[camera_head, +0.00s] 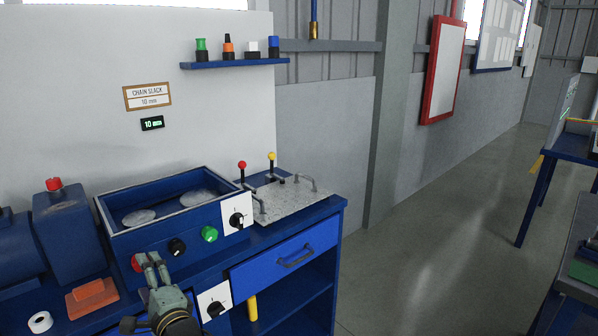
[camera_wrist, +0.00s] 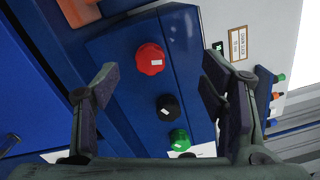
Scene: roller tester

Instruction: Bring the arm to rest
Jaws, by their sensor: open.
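My gripper (camera_head: 152,260) is at the lower left of the head view, in front of the blue tester box (camera_head: 180,221). In the wrist view my gripper (camera_wrist: 158,86) has its two fingers spread wide apart with nothing between them. Beyond the fingers is the box front with a red knob (camera_wrist: 150,59), a black knob (camera_wrist: 168,106) and a green knob (camera_wrist: 180,139). In the head view the red knob (camera_head: 137,263) is partly hidden by my gripper; the black knob (camera_head: 177,247) and green knob (camera_head: 209,233) show clear. Whether a finger touches the panel I cannot tell.
A plate with two levers (camera_head: 290,200) sits right of the box, above a blue drawer (camera_head: 285,262). An orange block (camera_head: 92,298) and a white roll (camera_head: 40,321) lie at the left. A shelf (camera_head: 235,63) holds several coloured items. The floor (camera_head: 440,230) to the right is clear.

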